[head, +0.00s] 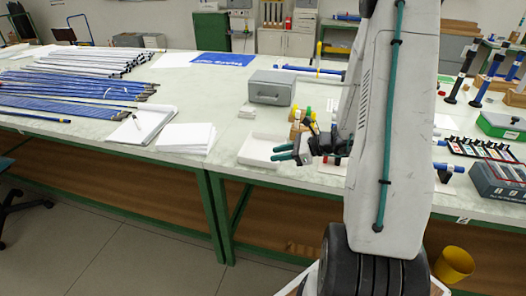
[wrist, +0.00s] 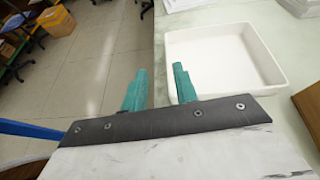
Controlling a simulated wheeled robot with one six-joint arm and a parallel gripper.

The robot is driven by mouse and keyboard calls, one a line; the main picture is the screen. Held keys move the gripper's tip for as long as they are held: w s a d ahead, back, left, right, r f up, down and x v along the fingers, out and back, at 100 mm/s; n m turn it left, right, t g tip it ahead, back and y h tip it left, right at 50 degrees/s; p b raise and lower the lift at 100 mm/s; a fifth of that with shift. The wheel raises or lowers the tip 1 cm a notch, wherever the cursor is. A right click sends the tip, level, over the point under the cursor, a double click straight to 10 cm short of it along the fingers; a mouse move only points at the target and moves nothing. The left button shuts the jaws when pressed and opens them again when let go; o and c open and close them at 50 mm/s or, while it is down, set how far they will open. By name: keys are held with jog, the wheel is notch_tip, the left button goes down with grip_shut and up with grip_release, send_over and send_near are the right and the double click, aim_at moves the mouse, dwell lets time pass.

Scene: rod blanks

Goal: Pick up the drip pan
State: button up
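The drip pan (head: 262,149) is a shallow white square tray on the pale worktop, near the front edge, left of my arm in the head view. In the wrist view the drip pan (wrist: 222,56) is empty, at upper right. My gripper (head: 282,153) has teal fingers. In the head view they overlap the pan's right part. In the wrist view my gripper (wrist: 160,88) shows its two fingers apart with nothing between them. The right finger is beside the pan's left wall and the left finger is over the floor. I cannot tell whether the right finger touches the pan.
A grey metal box (head: 271,88) stands behind the pan. A stack of white paper (head: 186,138) and a clipboard (head: 146,124) lie to its left. Blue and white rods (head: 75,88) cover the far left. A brown block (wrist: 308,105) is right of the pan.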

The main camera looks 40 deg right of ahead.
aim_at(262, 158)
jog(key=shift+d+f+m, duration=0.4)
jog(key=shift+d+f, duration=0.15)
jog(key=shift+w+f+t, duration=0.25)
jog(key=shift+t, duration=0.05)
jog(key=x, duration=0.7)
jog(key=shift+a+f, duration=0.1)
jog(key=shift+a, duration=0.1)
jog(key=shift+c, duration=0.3)
grip_shut()
